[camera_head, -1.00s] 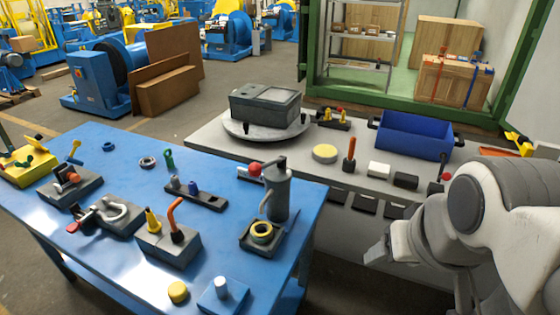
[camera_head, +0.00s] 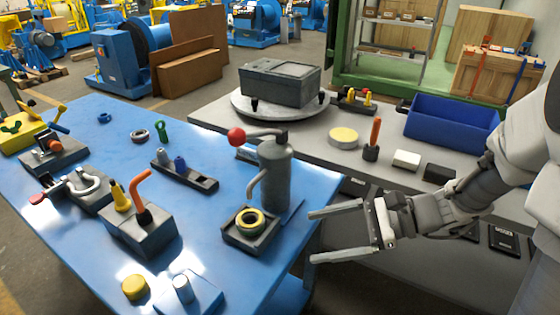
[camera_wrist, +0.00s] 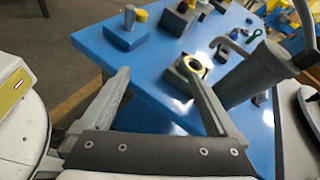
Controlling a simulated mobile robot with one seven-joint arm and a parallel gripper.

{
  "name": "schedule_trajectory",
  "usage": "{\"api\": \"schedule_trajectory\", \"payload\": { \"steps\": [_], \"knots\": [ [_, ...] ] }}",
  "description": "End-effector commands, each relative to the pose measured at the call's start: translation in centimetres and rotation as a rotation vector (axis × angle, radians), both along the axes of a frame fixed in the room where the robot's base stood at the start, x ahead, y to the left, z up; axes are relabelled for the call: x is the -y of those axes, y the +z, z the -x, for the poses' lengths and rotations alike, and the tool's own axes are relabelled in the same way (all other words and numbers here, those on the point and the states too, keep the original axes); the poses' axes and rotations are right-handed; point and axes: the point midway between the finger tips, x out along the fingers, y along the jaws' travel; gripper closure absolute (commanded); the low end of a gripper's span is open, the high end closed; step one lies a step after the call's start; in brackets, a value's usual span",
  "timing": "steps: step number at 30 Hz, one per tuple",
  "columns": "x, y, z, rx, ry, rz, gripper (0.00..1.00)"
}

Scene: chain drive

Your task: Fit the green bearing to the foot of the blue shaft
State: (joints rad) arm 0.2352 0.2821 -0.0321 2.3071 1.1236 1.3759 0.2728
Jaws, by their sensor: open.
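My gripper (camera_head: 312,237) is open and empty, off the right edge of the blue table, pointing left toward it. Its two fingers also show in the wrist view (camera_wrist: 155,80), with only table and floor between them. A small green ring-headed piece (camera_head: 162,131) stands far back on the blue table; I cannot tell whether it is the green bearing. A yellow ring (camera_head: 250,219) lies in a dark square tray near my gripper.
A grey cylinder press with a red knob (camera_head: 275,175) stands on the blue table (camera_head: 215,225) beside the tray. A grey block with an orange hook (camera_head: 143,232) is further left. The grey bench behind holds a turntable (camera_head: 245,107) and a blue bin (camera_head: 450,125).

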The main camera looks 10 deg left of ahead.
Motion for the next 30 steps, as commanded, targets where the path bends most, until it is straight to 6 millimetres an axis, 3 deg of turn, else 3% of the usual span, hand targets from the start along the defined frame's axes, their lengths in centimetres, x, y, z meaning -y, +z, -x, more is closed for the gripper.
{"api": "schedule_trajectory", "payload": {
  "steps": [1, 4, 9, 13, 30],
  "knots": [
    [0.2, -2.1, -1.2, -0.055, -0.054, -0.055, 0.06],
    [0.6, -3.9, -3.2, -0.136, -0.152, -0.151, 0.06],
    [1.4, -5.8, -5.5, -0.212, -0.258, -0.251, 0.06],
    [1.1, -6.3, -6.1, -0.232, -0.284, -0.278, 0.06],
    [-9.3, -7.9, -8.2, -0.233, -0.285, -0.277, 0.06]
  ]
}}
